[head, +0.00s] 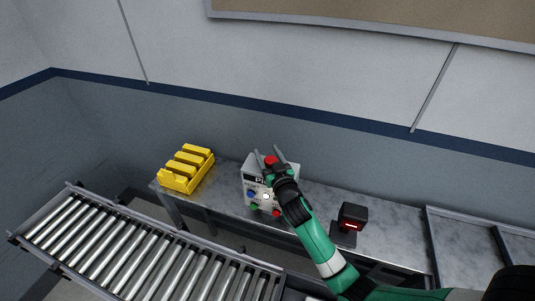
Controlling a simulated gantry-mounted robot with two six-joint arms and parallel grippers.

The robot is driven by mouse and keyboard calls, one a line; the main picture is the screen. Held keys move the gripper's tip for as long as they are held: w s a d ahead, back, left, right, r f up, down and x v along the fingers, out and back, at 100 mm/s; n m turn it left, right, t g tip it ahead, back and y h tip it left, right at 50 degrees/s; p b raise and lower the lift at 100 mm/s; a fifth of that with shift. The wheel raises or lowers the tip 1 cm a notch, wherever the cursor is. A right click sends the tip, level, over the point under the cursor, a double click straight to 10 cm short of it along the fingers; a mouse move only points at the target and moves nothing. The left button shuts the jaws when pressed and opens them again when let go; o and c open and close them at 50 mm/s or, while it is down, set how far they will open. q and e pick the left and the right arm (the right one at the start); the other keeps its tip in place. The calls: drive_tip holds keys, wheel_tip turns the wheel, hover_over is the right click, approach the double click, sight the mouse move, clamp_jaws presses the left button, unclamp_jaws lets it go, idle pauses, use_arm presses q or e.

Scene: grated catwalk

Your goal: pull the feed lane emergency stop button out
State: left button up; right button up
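A pale control box (252,170) stands on the metal bench, partly hidden by my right gripper and arm. Its lettering is partly covered. A red mushroom button (270,160) shows at the top of the box. Lower on the box are a blue button (252,196), a white button (266,197), a green button (254,207) and a red button (276,213). My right gripper (267,151) is over the box, its two grey fingers apart, with the red mushroom button showing between them. I cannot tell whether either finger touches it. My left gripper is not in view.
The bench (314,200) runs along the wall. A yellow bin rack (187,170) stands left of the box, and a black device with a red display (352,218) stands to the right. A roller conveyor (140,258) lies in front at the left.

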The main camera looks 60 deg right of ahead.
drive_tip(key=c, duration=0.9)
drive_tip(key=shift+r+p, duration=0.4)
drive_tip(key=shift+r, duration=0.55)
clamp_jaws()
drive_tip(key=o, duration=1.2)
unclamp_jaws()
drive_tip(key=shift+f, duration=0.1)
drive_tip(key=shift+a, duration=0.1)
drive_tip(key=shift+s+a, duration=0.25)
drive_tip(key=shift+s, duration=0.05)
drive_tip(key=b+v, duration=0.1)
drive_tip(key=v, duration=0.9)
drive_tip(key=shift+s+a, duration=0.2)
drive_tip(key=shift+s, duration=0.1)
